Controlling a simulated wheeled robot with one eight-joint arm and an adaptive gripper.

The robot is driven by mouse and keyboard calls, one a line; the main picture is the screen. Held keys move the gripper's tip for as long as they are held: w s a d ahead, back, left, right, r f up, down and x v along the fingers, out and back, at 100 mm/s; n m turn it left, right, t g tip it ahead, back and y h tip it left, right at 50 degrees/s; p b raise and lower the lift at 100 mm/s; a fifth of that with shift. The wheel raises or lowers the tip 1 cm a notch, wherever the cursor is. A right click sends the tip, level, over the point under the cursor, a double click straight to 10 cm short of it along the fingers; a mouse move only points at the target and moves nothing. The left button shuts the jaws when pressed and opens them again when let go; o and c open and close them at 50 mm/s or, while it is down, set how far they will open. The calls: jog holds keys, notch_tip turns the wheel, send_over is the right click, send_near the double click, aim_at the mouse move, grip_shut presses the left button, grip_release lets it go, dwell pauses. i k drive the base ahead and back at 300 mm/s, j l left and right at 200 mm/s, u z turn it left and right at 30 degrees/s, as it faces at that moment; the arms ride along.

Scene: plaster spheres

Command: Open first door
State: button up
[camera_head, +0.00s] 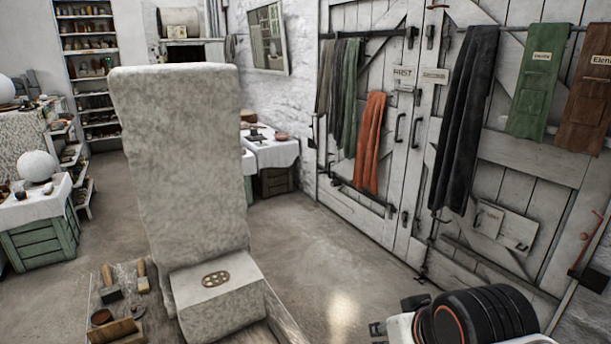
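The first door (345,130) is a white plank door in the right wall, with a small "FIRST" sign (403,76) near its right edge. It looks shut against the second door (490,220), which has a "SECOND" sign (434,76). A dark vertical handle (399,128) is on the first door, and a similar handle (415,132) is just right of it on the second. Grey and green cloths and an orange cloth (369,143) hang over the first door. A part of my arm shows at the lower right. My gripper cannot be made out.
A tall rough stone block (180,150) stands in front, left of centre, on a wooden bench with tools. Tables with white cloths and a shelf (88,55) are behind. Clear concrete floor (310,240) lies between the block and the doors.

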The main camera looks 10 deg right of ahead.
aim_at(365, 127)
jog(key=i+l+z, duration=0.3)
jog(key=i+l, duration=1.5)
jog(key=i+j, duration=0.15)
jog(key=i, duration=0.5)
jog(key=i+j+z, duration=0.1)
jog(key=i, duration=0.55)
